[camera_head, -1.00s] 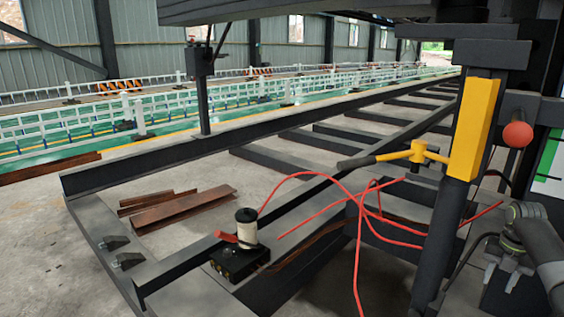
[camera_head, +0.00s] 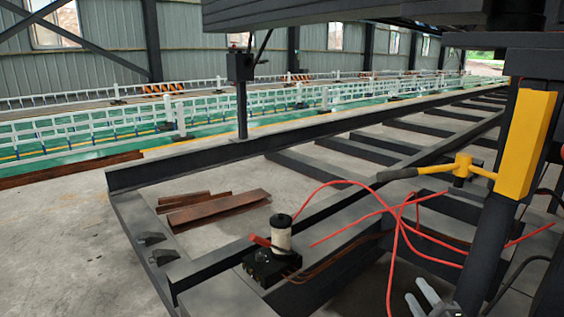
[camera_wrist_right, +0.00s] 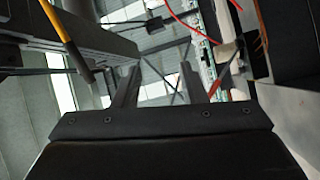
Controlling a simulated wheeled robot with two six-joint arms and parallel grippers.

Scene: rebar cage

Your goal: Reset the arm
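My right gripper (camera_head: 415,288) shows at the bottom edge of the head view, right of centre, with its two grey fingers apart. In the right wrist view its fingers (camera_wrist_right: 158,72) stand apart with nothing between them. The rest of my right arm is mostly out of the head view. My left gripper is in neither view now.
A dark post with a yellow plate (camera_head: 526,145) and a yellow-headed hammer (camera_head: 462,167) stands close by my right gripper. Red cables (camera_head: 392,240) hang near it. Rusty steel pieces (camera_head: 220,207) lie on the floor.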

